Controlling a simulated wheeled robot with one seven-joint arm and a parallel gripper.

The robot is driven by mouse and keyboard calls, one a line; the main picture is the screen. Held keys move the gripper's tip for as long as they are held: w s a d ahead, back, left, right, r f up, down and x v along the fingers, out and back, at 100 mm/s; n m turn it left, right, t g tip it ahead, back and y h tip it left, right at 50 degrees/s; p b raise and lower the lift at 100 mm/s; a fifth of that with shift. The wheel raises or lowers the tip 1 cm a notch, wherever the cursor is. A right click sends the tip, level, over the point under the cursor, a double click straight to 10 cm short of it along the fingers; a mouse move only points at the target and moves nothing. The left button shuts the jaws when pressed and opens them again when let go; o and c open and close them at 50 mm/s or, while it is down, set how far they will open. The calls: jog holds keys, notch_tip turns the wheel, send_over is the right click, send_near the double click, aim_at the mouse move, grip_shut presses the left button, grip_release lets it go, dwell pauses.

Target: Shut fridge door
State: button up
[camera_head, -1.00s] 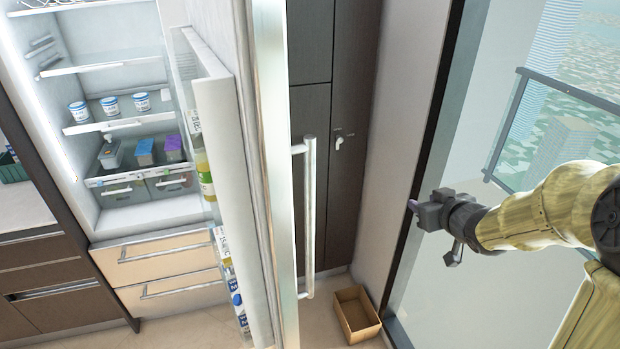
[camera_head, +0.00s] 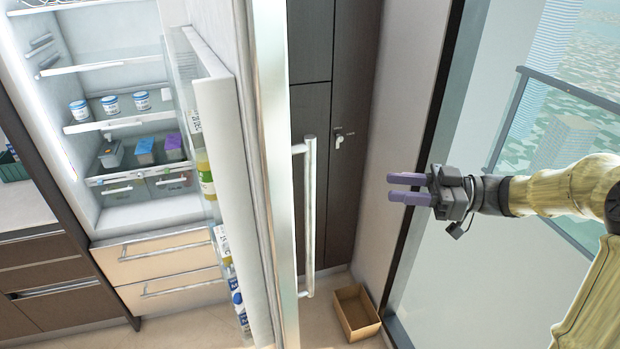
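The fridge door (camera_head: 235,185) stands wide open, seen nearly edge-on, with bottles and packages in its inner shelves. Its long vertical metal handle (camera_head: 309,220) is on the outer side, to the right of the door edge. The fridge interior (camera_head: 115,60) is open to view at the left, with tubs and boxes on its shelves. My gripper (camera_head: 398,188) is at the right, in front of the window, pointing left toward the handle. Its two purple fingers are apart with a small gap and nothing between them. It is clear of the door and handle.
An open cardboard box (camera_head: 356,312) sits on the floor right of the door. Dark cabinet panels (camera_head: 335,110) stand behind the handle. Closed drawers (camera_head: 165,268) are below the fridge interior. A large window is at the right. Free space lies between handle and gripper.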

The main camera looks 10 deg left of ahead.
aim_at(310, 179)
jog(key=shift+a, duration=0.15)
jog(key=a+p, duration=0.1)
jog(key=a, duration=0.4)
jog(key=s+a+p, duration=0.1)
jog(key=a+p, duration=0.1)
jog(key=a, duration=0.4)
jog(key=a+p, duration=0.2)
jog(key=a, duration=0.4)
jog(key=shift+s, duration=0.35)
grip_shut()
